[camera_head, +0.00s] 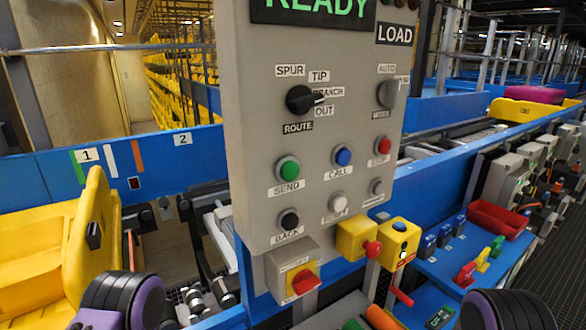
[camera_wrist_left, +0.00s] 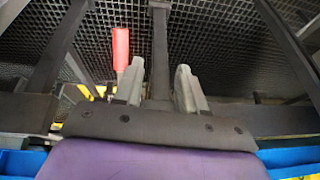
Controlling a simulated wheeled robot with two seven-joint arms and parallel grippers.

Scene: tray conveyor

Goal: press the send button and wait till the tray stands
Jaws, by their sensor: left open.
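The green send button (camera_head: 288,170) sits on the grey control panel (camera_head: 255,110), above its SEND label. Nothing touches it. The sign at the panel's top (camera_head: 318,8) reads READY in green. A large yellow tray-like body (camera_head: 40,250) stands at the left edge, partly cut off; whether it is the tray, and whether it moves, I cannot tell. My left gripper (camera_wrist_left: 160,88) shows only in the left wrist view, its two grey fingers apart with nothing held between them. My right gripper is not in view.
The panel also carries a black route knob (camera_head: 300,99), a blue call button (camera_head: 343,156), a red stop button (camera_head: 382,146) and a black back button (camera_head: 289,221). A red-yellow switch (camera_head: 304,281) juts out below. A red bin (camera_head: 500,219) stands on the blue shelf at right.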

